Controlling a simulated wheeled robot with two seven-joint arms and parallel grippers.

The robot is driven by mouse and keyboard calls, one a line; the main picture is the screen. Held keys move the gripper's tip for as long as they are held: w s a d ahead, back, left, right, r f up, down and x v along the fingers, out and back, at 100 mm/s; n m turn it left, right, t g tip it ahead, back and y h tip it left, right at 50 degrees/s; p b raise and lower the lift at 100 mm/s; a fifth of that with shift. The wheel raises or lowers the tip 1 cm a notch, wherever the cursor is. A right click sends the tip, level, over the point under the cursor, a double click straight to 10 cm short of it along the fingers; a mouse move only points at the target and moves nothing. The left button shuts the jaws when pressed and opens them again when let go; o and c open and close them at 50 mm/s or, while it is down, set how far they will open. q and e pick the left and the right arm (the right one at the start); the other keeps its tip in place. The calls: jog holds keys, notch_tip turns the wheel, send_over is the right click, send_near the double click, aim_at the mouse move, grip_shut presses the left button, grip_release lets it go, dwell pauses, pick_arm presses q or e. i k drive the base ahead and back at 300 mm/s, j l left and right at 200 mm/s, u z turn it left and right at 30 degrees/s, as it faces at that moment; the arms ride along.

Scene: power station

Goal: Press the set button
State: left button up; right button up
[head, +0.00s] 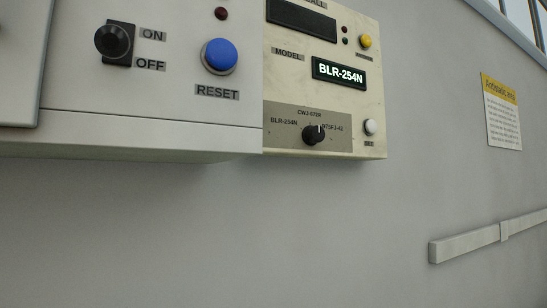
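The set button is a small white round button (370,127) at the lower right of a cream control panel (330,90) in the head view. A small dark label sits just below it; its text is too small to read surely. Left of it is a black rotary knob (313,134) on a grey plate with model names around it. Above is a lit display (340,73) reading BLR-254N. Neither of my grippers shows in the head view, so their position and state are hidden.
A grey box (140,135) juts out left of the panel, with a black ON/OFF switch (115,41) and a blue RESET button (219,56). A yellow button (365,41) is above the display. A sign (501,112) and a wall rail (480,237) are at right. The wall below is bare.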

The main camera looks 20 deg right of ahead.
aim_at(371, 125)
jog(key=k+j+z, duration=0.1)
jog(key=z, duration=1.25)
jog(key=k+l, duration=0.05)
jog(key=k, duration=0.05)
